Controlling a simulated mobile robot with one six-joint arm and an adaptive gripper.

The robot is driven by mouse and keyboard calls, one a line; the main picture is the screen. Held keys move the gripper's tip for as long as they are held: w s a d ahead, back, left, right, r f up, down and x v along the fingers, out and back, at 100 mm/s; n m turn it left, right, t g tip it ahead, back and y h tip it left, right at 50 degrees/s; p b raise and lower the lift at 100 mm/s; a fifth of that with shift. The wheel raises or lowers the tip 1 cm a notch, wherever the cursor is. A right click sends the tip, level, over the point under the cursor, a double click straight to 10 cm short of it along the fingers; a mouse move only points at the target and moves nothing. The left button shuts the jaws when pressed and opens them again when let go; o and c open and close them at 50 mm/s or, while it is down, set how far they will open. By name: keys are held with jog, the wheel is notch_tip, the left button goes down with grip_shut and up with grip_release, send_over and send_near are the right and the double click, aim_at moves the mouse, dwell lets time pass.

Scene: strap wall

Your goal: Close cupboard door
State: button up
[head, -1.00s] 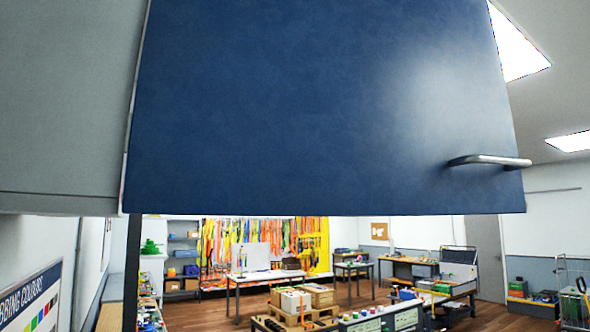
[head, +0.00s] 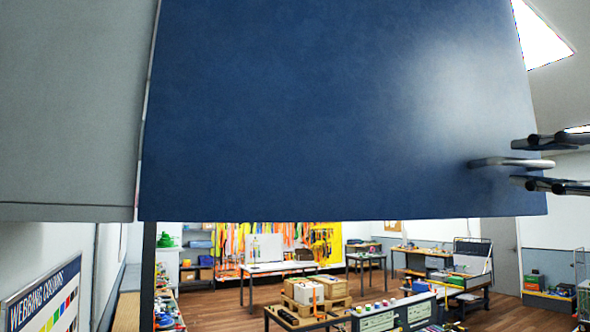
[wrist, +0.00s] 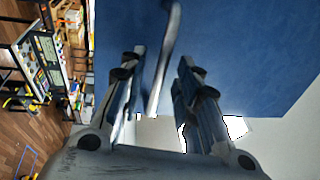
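The blue cupboard door (head: 320,110) stands open and fills most of the head view; it also fills the upper right of the wrist view (wrist: 240,50). Its left edge meets the grey cupboard body (head: 70,100). A metal bar handle (head: 495,162) sticks out near the door's lower right corner. My gripper (head: 530,163) comes in from the right with its fingers open, one above and one below the handle. In the wrist view, the handle (wrist: 170,40) reaches into the space between the spread fingers of my gripper (wrist: 160,70). I cannot tell whether either finger touches it.
Below the door, the room shows a wooden floor, a pallet with boxes (head: 315,290), a white table (head: 265,268) and a colourful strap wall (head: 280,240). A webbing colours board (head: 45,300) hangs at the lower left. These stand well beyond the door.

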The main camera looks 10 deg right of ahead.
jog(key=shift+x, duration=1.05)
jog(key=shift+c, duration=0.5)
grip_shut()
